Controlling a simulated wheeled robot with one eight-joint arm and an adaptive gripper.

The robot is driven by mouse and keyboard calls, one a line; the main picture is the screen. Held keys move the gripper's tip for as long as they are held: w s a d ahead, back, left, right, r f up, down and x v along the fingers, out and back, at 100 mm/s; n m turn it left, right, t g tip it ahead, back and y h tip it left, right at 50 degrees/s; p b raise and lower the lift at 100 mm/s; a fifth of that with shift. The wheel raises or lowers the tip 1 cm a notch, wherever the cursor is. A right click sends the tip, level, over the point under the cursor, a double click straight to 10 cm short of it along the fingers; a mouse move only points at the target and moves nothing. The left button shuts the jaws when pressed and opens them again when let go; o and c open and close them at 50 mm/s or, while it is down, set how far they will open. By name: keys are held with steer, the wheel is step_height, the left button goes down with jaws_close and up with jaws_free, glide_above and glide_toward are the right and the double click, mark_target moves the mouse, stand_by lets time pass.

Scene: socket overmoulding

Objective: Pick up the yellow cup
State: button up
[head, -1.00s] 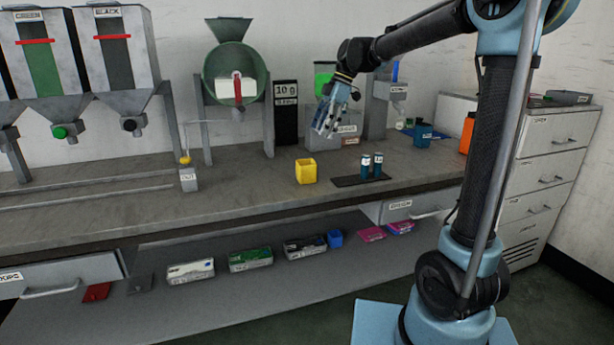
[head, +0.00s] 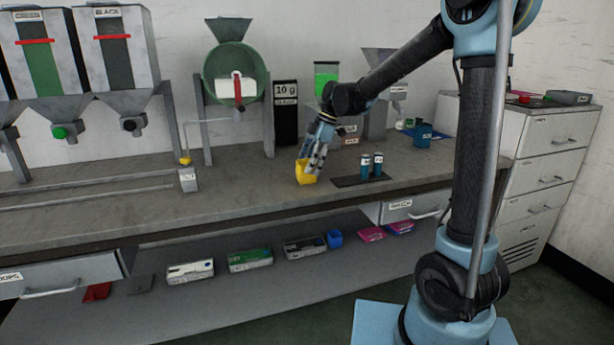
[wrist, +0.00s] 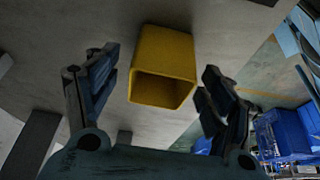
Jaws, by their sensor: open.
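The yellow cup (head: 302,174) stands on the grey bench near its front edge, partly covered by my gripper in the head view. My gripper (head: 311,168) is lowered over it from the right. In the wrist view the cup (wrist: 163,66) lies ahead, its open mouth facing the camera. My gripper (wrist: 155,88) is open there, one finger to the left of the cup and one to the right. Gaps show between the cup and both fingers. The cup is not held.
A dark mat (head: 350,181) with two small dark-blue cylinders (head: 372,165) lies just right of the cup. A blue cup (head: 423,133) stands further right.

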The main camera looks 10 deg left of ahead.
steer(key=shift+x, duration=1.4)
steer(key=c, duration=1)
steer(key=shift+r, duration=0.15)
